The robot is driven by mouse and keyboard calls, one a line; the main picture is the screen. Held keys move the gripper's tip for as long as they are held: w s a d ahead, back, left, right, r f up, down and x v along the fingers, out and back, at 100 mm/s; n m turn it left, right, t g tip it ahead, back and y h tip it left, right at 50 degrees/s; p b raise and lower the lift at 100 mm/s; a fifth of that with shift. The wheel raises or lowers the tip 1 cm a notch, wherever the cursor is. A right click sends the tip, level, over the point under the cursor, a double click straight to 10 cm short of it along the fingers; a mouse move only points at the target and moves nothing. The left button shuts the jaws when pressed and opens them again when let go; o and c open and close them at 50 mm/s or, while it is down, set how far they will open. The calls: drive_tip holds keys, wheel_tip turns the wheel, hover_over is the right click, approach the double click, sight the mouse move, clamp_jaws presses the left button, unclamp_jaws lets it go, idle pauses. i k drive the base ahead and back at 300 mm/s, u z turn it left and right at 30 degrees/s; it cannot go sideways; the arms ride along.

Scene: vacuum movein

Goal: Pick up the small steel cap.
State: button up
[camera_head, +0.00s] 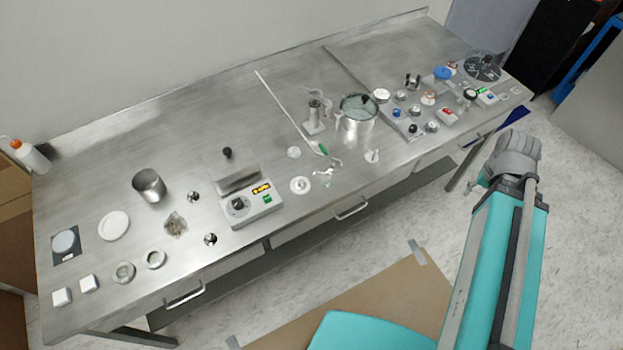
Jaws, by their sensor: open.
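Two small shiny steel pieces lie on the left half of the steel bench: one (194,196) right of the steel cup, the other (210,239) nearer the front edge. Either could be the small steel cap; they are too small to tell. Two round, ring-like metal pieces, one (123,272) and another (156,258), lie at the front left. My teal arm rises at the right, in front of the bench and well away from these pieces. I cannot make out my gripper's fingers.
A steel cup (149,186), white disc (114,226) and hotplate-like device (252,205) stand nearby. A steel pot (357,112), a thin rod (290,112) and crowded small fittings occupy the middle and right. Bare bench (105,175) shows at the back left.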

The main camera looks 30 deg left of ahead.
sight(300, 184)
drive_tip(key=z, duration=0.35)
drive_tip(key=k, duration=0.3)
drive_tip(key=u, duration=1.1)
